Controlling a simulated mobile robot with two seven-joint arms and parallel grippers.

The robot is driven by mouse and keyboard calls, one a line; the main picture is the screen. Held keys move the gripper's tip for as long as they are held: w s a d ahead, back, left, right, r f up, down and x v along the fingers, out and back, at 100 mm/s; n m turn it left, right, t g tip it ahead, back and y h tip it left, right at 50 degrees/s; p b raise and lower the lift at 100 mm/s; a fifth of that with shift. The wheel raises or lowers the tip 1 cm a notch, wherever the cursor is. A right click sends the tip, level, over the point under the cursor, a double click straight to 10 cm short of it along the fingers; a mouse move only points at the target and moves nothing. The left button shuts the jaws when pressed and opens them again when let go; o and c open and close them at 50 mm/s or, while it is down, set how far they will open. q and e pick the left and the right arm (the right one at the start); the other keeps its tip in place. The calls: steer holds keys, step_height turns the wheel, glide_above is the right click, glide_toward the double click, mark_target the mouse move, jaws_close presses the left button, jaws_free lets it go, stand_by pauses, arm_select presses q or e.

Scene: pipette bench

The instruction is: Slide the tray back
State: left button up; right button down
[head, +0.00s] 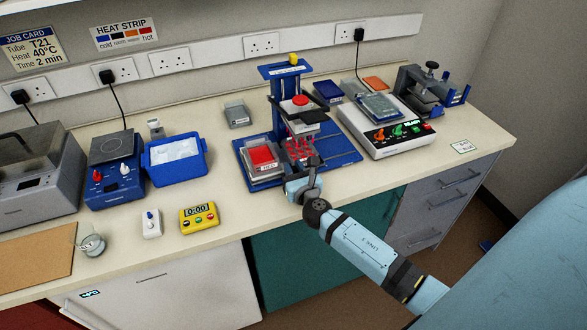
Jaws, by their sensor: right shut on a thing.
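A blue pipetting stand (280,102) stands in the middle of the bench, with a yellow knob on top and a red button on its head. At its foot is a blue tray (343,157). A clear-sided holder with red contents (262,158) sits at the left of the foot. Several red tips hang under the head. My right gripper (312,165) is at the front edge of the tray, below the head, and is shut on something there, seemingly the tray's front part. The gripper itself hides the exact contact. My left gripper is not in view.
A white device with coloured knobs (392,139) stands right of the stand, with a grey-blue press (428,85) beyond. Left are a blue tub (175,165), a hotplate (115,175), a yellow timer (198,218) and a small white switch box (151,225). The bench front between timer and stand is clear.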

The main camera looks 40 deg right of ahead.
steer(key=s+d, duration=0.1)
steer(key=d, duration=0.3)
steer(key=s+d+b, duration=0.1)
steer(key=d, duration=0.3)
steer(key=s+d, duration=0.1)
steer(key=d, duration=0.3)
steer(key=shift+f, duration=0.1)
steer(key=shift+d, duration=0.25)
steer(key=c, duration=1.2)
jaws_free()
steer(key=shift+o, duration=1.2)
steer(key=shift+d, duration=0.2)
steer(key=shift+a, duration=0.1)
